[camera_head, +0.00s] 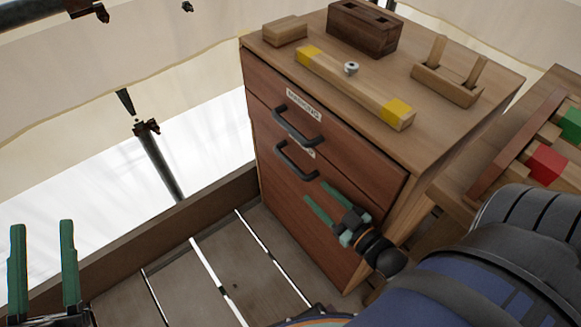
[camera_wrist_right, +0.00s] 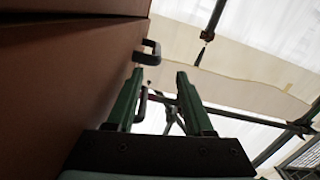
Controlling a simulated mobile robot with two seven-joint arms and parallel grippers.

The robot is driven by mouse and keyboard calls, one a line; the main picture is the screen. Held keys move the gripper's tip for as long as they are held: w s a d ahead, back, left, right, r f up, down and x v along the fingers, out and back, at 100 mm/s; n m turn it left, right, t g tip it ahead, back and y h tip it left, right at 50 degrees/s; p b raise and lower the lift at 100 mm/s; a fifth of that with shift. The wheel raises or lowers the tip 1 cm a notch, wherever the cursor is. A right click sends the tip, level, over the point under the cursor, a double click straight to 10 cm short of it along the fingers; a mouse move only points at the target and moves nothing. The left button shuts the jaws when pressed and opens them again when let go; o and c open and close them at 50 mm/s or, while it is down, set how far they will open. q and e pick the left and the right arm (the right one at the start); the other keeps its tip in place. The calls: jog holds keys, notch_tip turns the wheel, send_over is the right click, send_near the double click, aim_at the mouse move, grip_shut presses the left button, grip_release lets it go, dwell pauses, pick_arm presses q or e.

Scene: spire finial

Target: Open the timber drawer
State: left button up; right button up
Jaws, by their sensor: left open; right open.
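A wooden cabinet (camera_head: 390,215) has an upper drawer (camera_head: 350,155) and a lower drawer front (camera_head: 290,205), both flush with it. The upper label (camera_head: 304,105) reads "MARKING". The lower label (camera_head: 308,153) is mostly hidden behind a handle, so I cannot read it. The dark upper handle (camera_head: 297,127) and lower handle (camera_head: 297,162) stick out. My right gripper (camera_head: 315,193) is open and empty, just below the lower handle and apart from it. In the right wrist view, handles (camera_wrist_right: 150,53) show beyond its fingers (camera_wrist_right: 159,72). My left gripper (camera_head: 42,225) is open and empty at far left.
On the cabinet top are a yellow-ended bar (camera_head: 350,85), a dark wooden block (camera_head: 362,30), a small block (camera_head: 285,31) and a pegged stand (camera_head: 446,82). A side table with coloured blocks (camera_head: 548,163) stands at right. The plank floor (camera_head: 215,265) before the cabinet is clear.

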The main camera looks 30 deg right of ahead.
jog(key=b, duration=0.2)
send_near(291, 162)
jog(key=w+f, duration=0.1)
jog(key=w, duration=0.2)
jog(key=shift+t, duration=0.3)
jog(key=w, duration=0.1)
jog(key=w+b, duration=0.1)
jog(key=w, duration=0.3)
jog(key=shift+w+a+f, duration=0.2)
jog(key=shift+w+a, duration=0.05)
jog(key=shift+a, duration=0.05)
pick_arm(q)
jog(key=s+d+r+m+h, duration=0.1)
jog(key=s+r+m+h, duration=0.3)
jog(key=s+h, duration=0.1)
jog(key=shift+h+b, duration=0.3)
jog(key=shift+h, duration=0.3)
pick_arm(e)
jog(key=shift+w, duration=0.75)
pick_arm(q)
jog(key=shift+s, duration=0.1)
pick_arm(e)
jog(key=shift+a, duration=0.1)
grip_shut()
